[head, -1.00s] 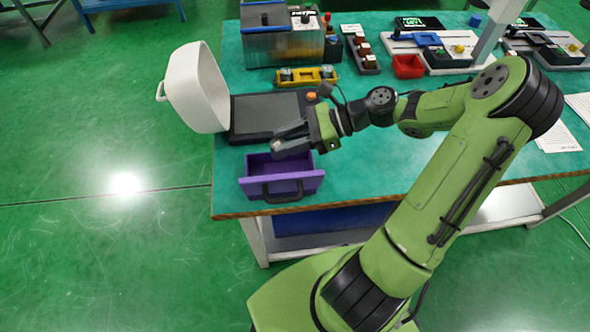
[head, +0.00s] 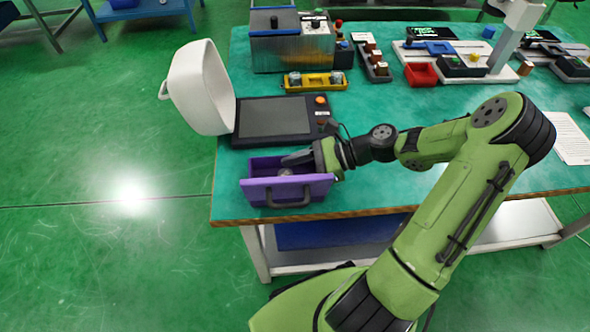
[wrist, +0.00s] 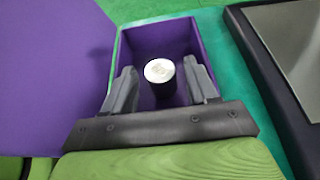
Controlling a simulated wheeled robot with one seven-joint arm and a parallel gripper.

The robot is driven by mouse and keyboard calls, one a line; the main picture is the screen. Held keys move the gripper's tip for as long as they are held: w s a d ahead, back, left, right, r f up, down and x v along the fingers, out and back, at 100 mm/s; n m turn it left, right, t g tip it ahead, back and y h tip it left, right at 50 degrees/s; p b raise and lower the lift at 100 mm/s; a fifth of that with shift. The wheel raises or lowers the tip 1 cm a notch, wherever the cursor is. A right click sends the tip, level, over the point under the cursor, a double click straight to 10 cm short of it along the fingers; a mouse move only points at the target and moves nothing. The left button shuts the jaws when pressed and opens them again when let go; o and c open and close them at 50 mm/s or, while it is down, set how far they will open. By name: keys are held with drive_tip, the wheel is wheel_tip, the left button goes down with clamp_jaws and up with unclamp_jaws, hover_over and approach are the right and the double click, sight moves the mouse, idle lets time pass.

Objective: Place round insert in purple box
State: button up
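The purple box (head: 262,189) stands open-topped at the table's front left edge, with a dark handle on its front. The round insert (wrist: 160,70), dark with a pale round top, is inside the box in the wrist view. In the head view it shows only partly as a small grey shape (head: 286,172). My gripper (head: 291,163) is at the box's opening. In the wrist view its two grey fingers (wrist: 160,82) are spread, one on each side of the insert, with a visible gap on both sides. The insert's lower part is hidden.
A black-screened panel (head: 272,117) lies right behind the box. A white bin (head: 203,88) stands left of it. A yellow holder (head: 315,82), a metal unit (head: 289,48) and a red tray (head: 421,75) are farther back. The table right of my gripper is mostly clear.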

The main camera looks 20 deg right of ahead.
drive_tip(key=shift+d+r, duration=0.1)
drive_tip(key=shift+r, duration=0.1)
drive_tip(key=p+v, duration=0.5)
drive_tip(key=v, duration=0.7)
drive_tip(key=shift+f, duration=0.1)
